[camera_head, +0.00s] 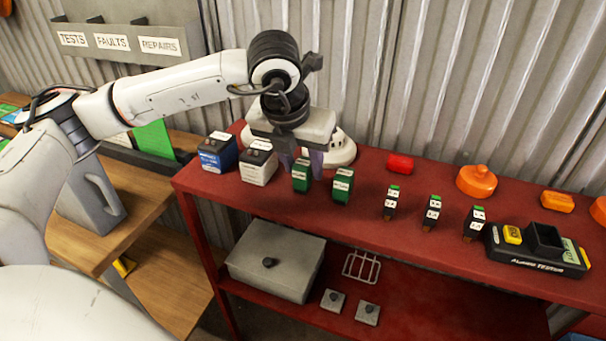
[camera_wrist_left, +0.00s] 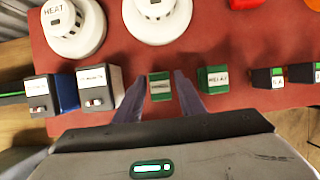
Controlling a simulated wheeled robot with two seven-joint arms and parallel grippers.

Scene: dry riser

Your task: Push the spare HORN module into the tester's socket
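Two green modules stand on the red bench in the head view. The nearer-left one (camera_head: 301,177) has a small white label that looks like HORN but is blurred; it also shows in the left wrist view (camera_wrist_left: 160,97). The other green module (camera_head: 342,187) reads RELAY in the left wrist view (camera_wrist_left: 213,80). My left gripper (camera_head: 302,163) is open, pointing down, with its fingers on either side of the left green module and gaps showing. The black alarm tester (camera_head: 535,262), with an upright dark socket (camera_head: 545,240), sits at the bench's right. My right gripper is out of view.
A blue battery-like box (camera_head: 217,155) and a white one (camera_head: 257,165) stand left of the gripper. Several small black-and-green modules (camera_head: 431,214) stand between the green modules and tester. White detectors (camera_wrist_left: 75,28) lie behind. A lower shelf holds a grey box (camera_head: 275,262).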

